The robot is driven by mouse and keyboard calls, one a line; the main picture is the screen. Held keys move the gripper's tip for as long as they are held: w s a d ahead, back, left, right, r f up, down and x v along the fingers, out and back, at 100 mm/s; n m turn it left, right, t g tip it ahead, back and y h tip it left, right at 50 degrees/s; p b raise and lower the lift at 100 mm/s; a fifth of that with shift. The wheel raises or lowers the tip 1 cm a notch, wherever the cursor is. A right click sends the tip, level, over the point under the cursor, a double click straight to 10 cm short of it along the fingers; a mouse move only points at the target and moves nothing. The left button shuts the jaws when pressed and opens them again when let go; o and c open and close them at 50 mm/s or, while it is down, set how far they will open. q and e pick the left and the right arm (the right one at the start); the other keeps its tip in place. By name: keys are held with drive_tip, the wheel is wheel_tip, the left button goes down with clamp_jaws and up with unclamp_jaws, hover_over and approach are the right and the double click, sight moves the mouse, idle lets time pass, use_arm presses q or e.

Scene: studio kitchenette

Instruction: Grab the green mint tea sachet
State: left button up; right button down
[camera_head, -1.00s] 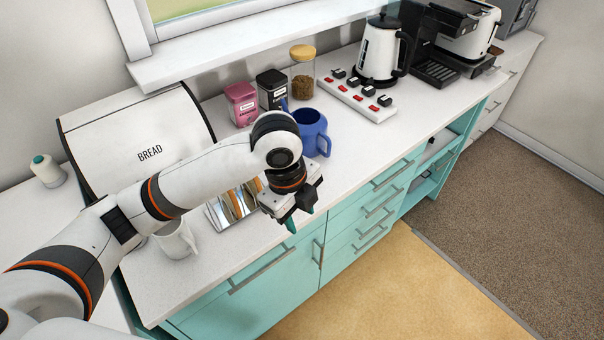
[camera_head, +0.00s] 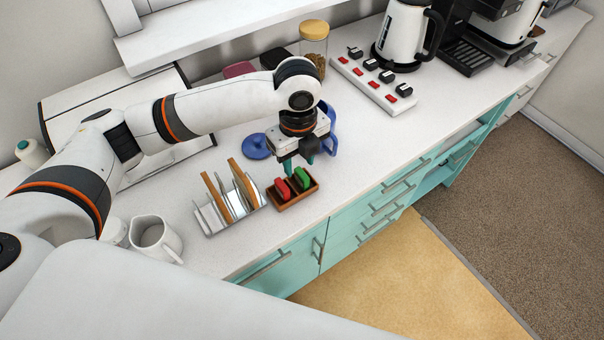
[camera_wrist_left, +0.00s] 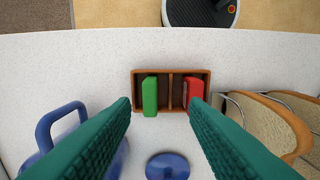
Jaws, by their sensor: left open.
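The green mint tea sachet (camera_head: 302,179) stands in the right compartment of a small brown wooden box (camera_head: 296,199) on the white counter. A red sachet (camera_head: 283,190) stands in the compartment beside it. In the left wrist view the green sachet (camera_wrist_left: 150,96) is left of the red sachet (camera_wrist_left: 193,92). My left gripper (camera_head: 299,167) is open and empty, above and just behind the box in the head view. In the left wrist view its teal fingers (camera_wrist_left: 160,112) are spread wide, apart from both sachets. My right gripper is not in view.
A toast rack (camera_head: 228,208) with bread slices stands left of the box. A blue mug (camera_head: 330,130), partly hidden, and a blue lid (camera_head: 256,147) are close behind. A white jug (camera_head: 155,238) stands front left. Counter right of the box is clear.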

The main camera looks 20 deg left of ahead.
sight(301, 173)
use_arm(q)
drive_tip(key=shift+w+f, duration=0.2)
drive_tip(key=shift+f, duration=0.55)
drive_tip(key=f+p, duration=0.1)
drive_tip(key=f, duration=0.1)
drive_tip(key=w+f, duration=0.1)
drive_tip(key=f, duration=0.1)
drive_tip(key=shift+d+f+p, duration=0.1)
drive_tip(key=shift+f+p, duration=0.1)
drive_tip(key=shift+p, duration=0.15)
drive_tip(key=shift+f, duration=0.4)
drive_tip(key=shift+c, duration=0.2)
clamp_jaws()
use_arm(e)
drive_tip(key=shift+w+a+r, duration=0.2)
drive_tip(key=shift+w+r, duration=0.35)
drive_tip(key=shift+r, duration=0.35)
